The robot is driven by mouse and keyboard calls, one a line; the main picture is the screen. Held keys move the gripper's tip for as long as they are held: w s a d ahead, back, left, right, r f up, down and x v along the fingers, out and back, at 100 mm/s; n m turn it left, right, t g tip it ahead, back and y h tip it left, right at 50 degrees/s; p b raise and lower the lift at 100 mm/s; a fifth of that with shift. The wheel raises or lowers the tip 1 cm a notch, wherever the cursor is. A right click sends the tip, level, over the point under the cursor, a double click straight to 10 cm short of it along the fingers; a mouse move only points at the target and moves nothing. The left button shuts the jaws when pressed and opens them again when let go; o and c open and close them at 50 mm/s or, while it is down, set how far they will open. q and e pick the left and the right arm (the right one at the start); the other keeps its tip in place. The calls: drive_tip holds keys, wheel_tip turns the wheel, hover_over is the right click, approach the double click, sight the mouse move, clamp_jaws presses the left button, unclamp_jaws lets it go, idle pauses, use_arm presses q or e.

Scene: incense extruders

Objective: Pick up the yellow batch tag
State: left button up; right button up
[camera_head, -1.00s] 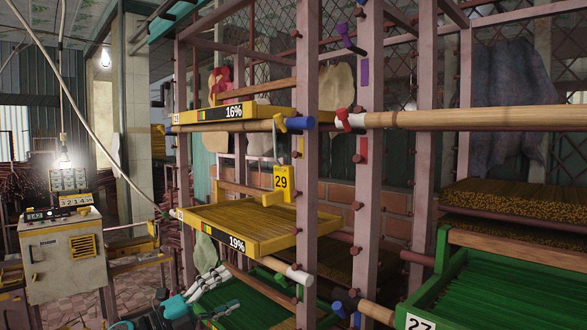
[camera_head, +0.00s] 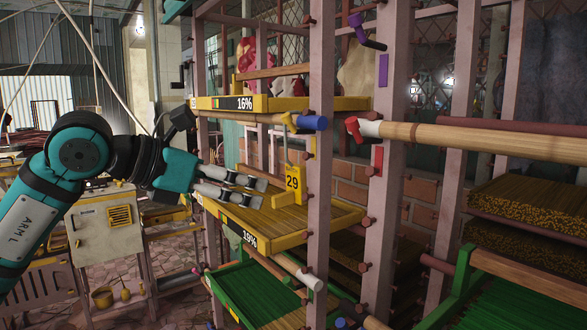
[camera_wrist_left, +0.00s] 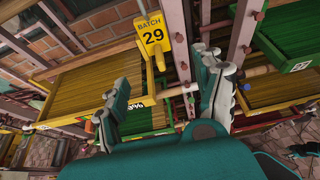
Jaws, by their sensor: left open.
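The yellow batch tag (camera_head: 293,180), marked 29, hangs upright by the rack post, below the yellow hook at the blue-ended pole. It also shows in the left wrist view (camera_wrist_left: 152,40), reading "BATCH 29", beyond the gap between the fingers. My left gripper (camera_head: 262,193) is open and empty, just left of the tag and apart from it, over the 19% tray's space. In the left wrist view its fingers (camera_wrist_left: 165,100) are spread wide.
The yellow 16% tray (camera_head: 262,103) is above the tag and the yellow 19% tray (camera_head: 235,228) below. A purple-pink post (camera_head: 319,150) stands close right of the tag. Green trays (camera_head: 247,268) lie lower. A machine box (camera_head: 105,228) stands at left.

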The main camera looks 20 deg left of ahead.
sight(284, 193)
use_arm(q)
drive_tip(key=p+x, duration=0.1)
drive_tip(key=x, duration=0.3)
drive_tip(key=shift+w+d, duration=0.15)
drive_tip(key=shift+w, duration=0.05)
drive_tip(key=shift+w+d+p, duration=0.1)
drive_tip(key=shift+w+p, duration=0.1)
drive_tip(key=shift+p, duration=0.25)
drive_tip(key=p+x, duration=0.3)
drive_tip(key=x, duration=0.1)
drive_tip(key=shift+w+d+f, duration=0.1)
drive_tip(key=shift+w, duration=0.15)
drive_tip(key=shift+w+d+f, duration=0.1)
drive_tip(key=shift+w, duration=0.05)
drive_tip(key=c, duration=1.1)
drive_tip(key=shift+c, duration=0.2)
use_arm(e)
drive_tip(key=r, duration=0.3)
drive_tip(key=d+r, duration=0.1)
drive_tip(key=r, duration=0.1)
drive_tip(key=shift+w+r, duration=0.2)
drive_tip(key=shift+r, duration=0.05)
drive_tip(key=shift+f, duration=0.15)
